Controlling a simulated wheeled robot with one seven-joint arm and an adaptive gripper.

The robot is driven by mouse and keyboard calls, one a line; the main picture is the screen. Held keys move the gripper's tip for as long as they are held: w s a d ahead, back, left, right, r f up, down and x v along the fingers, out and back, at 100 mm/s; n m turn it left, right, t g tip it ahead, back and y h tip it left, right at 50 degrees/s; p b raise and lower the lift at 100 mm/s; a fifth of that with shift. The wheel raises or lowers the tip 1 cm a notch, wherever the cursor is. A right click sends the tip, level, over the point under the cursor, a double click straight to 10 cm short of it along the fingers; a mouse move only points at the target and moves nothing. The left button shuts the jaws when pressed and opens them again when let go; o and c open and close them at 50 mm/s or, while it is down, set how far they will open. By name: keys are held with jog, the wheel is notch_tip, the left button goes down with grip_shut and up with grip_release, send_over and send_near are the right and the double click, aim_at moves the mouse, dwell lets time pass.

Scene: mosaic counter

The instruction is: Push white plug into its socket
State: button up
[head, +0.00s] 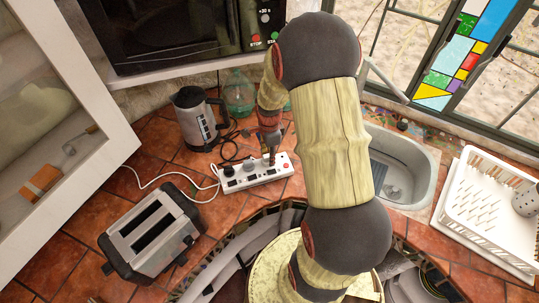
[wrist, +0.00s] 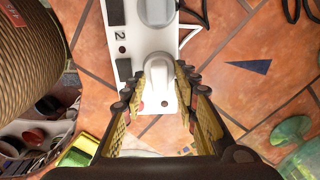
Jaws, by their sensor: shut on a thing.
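A white power strip (head: 227,187) lies on the tiled counter, and it also shows in the wrist view (wrist: 118,68). A white plug (wrist: 160,73) sits between the fingertips of my gripper (wrist: 161,92), over the end of the strip near a red spot. My gripper is shut on this plug. In the head view my gripper (head: 271,152) points down at the right part of the strip and the plug is too small to make out. The plug's prongs are hidden, so I cannot tell how far it is in the socket. A grey plug (wrist: 157,11) sits farther along the strip.
A toaster (head: 153,232) stands at the front left, and a kettle (head: 195,118) and a green glass bottle (head: 238,92) stand behind the strip. A sink (head: 412,160) and a white dish rack (head: 480,207) are on the right. Cables lie around the strip.

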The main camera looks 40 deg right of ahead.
jog(key=shift+f, duration=0.1)
jog(key=o, duration=1.2)
jog(key=shift+c, duration=0.2)
notch_tip(320, 180, up, 12)
